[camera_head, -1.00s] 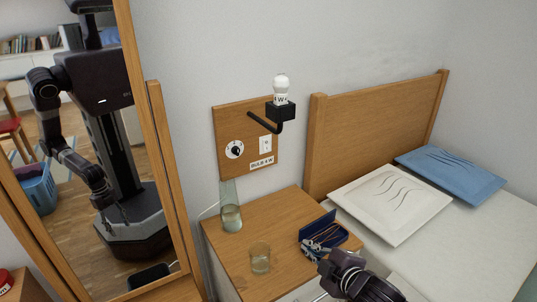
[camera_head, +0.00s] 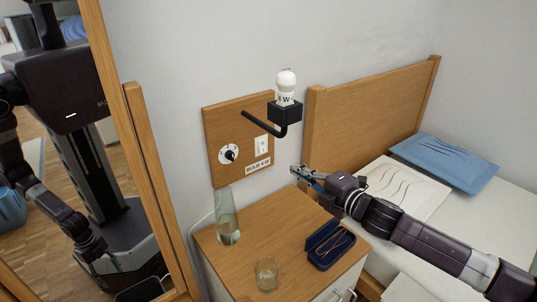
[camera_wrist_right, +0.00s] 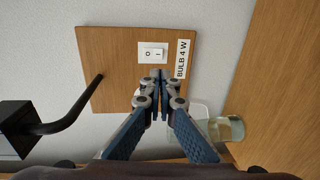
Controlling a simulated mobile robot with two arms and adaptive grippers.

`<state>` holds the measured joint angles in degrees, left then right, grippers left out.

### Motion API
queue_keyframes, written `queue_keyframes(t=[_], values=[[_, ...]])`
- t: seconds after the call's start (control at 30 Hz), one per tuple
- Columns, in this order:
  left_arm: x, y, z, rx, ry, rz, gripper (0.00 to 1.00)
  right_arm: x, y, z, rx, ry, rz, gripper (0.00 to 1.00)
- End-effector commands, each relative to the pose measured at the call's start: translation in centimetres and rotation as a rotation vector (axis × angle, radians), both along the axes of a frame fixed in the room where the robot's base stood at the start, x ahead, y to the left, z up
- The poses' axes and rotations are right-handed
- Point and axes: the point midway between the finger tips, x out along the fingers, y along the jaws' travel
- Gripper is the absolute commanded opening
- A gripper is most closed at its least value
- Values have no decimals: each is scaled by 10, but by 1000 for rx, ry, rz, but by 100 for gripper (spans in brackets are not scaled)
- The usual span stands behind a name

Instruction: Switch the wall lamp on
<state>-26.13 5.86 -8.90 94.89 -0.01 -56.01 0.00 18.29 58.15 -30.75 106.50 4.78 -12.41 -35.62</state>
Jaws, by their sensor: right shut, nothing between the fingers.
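The wall lamp has a white bulb marked 4W (camera_head: 286,84) in a black socket (camera_head: 284,111) on a bent black arm, fixed to a wooden panel (camera_head: 215,125) on the wall. The bulb looks unlit. The panel carries a round dial (camera_head: 229,153), a white rocker switch (camera_head: 263,145) and a "BULB 4 W" label (camera_head: 258,164). In the right wrist view the switch (camera_wrist_right: 152,52) shows O and I marks, just beyond my fingertips. My right gripper (camera_head: 294,170) is shut and empty, below and right of the switch, apart from it in the head view. My left gripper is not directly in view.
The nightstand (camera_head: 285,225) below holds a glass carafe (camera_head: 227,220), a glass (camera_head: 266,274) and an open blue case (camera_head: 330,246) with spectacles. A mirror stands left, showing my reflection. The bed headboard (camera_head: 370,110) is right.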

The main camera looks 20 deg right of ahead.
Motion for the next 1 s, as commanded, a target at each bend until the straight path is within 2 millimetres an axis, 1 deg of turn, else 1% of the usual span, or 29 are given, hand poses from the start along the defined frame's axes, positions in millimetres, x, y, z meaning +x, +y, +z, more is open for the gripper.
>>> queue_keyframes(t=[0.17, 0.47, 0.6, 0.7, 0.83, 1.0], values=[[-1, 0, -1, 0, 2, 0, 46, 18, 7, 0, 2, -3, 0, 0], [-2, 1, -3, 2, 8, 0, 46, 68, 25, -7, 2, -2, 0, 0], [3, 0, 4, 0, -4, 0, 46, 93, 35, -10, 1, -3, 0, 0], [8, -1, 10, -1, -9, 1, 46, 107, 40, -13, 1, -1, 0, 0], [11, -2, 17, -2, -15, 2, 46, 120, 44, -16, 1, 0, 0, 0], [10, -2, 22, -2, -15, 2, 46, 127, 47, -16, 0, -1, 1, 0]])
